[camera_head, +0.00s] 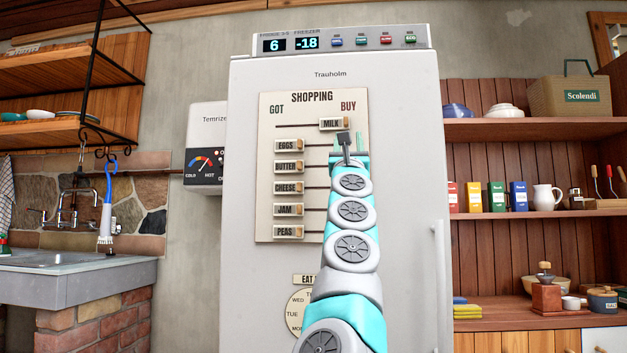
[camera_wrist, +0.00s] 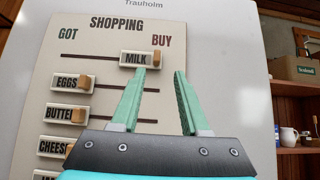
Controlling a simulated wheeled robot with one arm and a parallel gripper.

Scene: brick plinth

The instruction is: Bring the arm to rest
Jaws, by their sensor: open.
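My gripper (camera_wrist: 160,100) is open, its two green fingers apart with nothing between them in the wrist view. In the head view my arm reaches up in front of the fridge door (camera_head: 400,100), and my gripper (camera_head: 349,145) is at the shopping board (camera_head: 266,225), just below the MILK slider (camera_head: 333,124). The MILK slider also shows in the wrist view (camera_wrist: 137,59), at the BUY end of its track. Whether a fingertip touches it cannot be told. The EGGS (camera_head: 289,146), BUTTER (camera_head: 288,167), CHEESE (camera_head: 288,188), JAM (camera_head: 288,210) and PEAS (camera_head: 288,232) sliders sit at the GOT side.
A heater box (camera_head: 205,148) hangs left of the fridge. A sink (camera_head: 70,270) on bricks stands at the lower left. Shelves (camera_head: 535,130) with jars and bowls are at the right. The fridge handle (camera_head: 438,275) is right of my arm. A round dial (camera_head: 299,311) is partly hidden.

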